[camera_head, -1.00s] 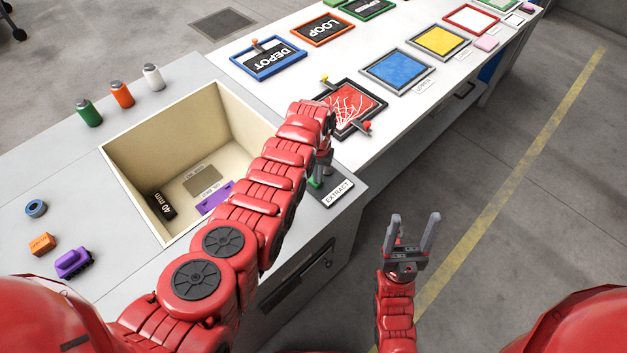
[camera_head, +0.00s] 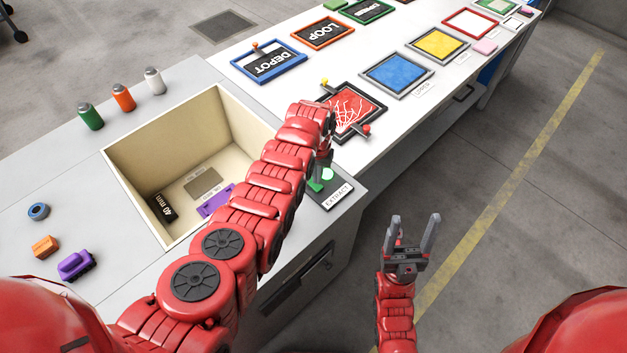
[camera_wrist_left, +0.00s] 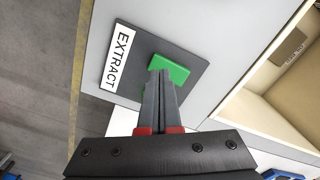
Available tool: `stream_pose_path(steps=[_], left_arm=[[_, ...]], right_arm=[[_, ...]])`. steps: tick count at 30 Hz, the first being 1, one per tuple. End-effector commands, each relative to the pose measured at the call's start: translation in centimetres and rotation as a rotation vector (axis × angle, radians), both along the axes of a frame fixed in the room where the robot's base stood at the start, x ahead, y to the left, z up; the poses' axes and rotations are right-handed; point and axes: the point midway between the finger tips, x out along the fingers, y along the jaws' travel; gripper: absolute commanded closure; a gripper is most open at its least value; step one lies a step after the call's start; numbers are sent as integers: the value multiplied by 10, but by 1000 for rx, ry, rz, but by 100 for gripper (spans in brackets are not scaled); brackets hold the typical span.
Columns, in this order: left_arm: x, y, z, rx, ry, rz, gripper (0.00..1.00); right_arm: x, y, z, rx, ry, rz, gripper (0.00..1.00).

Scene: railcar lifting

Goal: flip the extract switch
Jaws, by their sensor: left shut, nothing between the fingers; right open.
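The extract switch is a green rocker (camera_wrist_left: 172,72) on a dark plate (camera_head: 331,197) with a white EXTRACT label (camera_head: 338,196), at the grey counter's front right corner. In the left wrist view the label (camera_wrist_left: 118,61) lies left of the rocker. My left gripper (camera_wrist_left: 161,76) is shut and empty, its fingertips over the rocker's edge; I cannot tell if they touch it. In the head view my left arm hides part of the switch, and a pale green spot (camera_head: 328,174) shows on the plate. My right gripper (camera_head: 411,232) is open and empty over the floor.
An open cream bin (camera_head: 128,170) is sunk in the counter left of my left arm, with a black block (camera_head: 161,207) and a purple piece (camera_head: 215,201) inside. A red framed panel (camera_head: 352,108) stands beyond the switch. The floor at right is clear.

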Motion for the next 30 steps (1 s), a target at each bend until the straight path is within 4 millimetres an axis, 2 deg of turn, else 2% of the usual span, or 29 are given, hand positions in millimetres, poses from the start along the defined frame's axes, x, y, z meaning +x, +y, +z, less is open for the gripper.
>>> stream_pose_path(steps=[3, 15, 30], left_arm=[[1, 0, 15, -1, -4, 0, 100], [0, 0, 46, 0, -1, 0, 100], [0, 0, 46, -1, -2, 0, 100]], right_arm=[[0, 0, 12, 0, 0, 0, 36], [0, 0, 34, 0, 0, 0, 36], [0, 0, 33, 0, 0, 0, 36]])
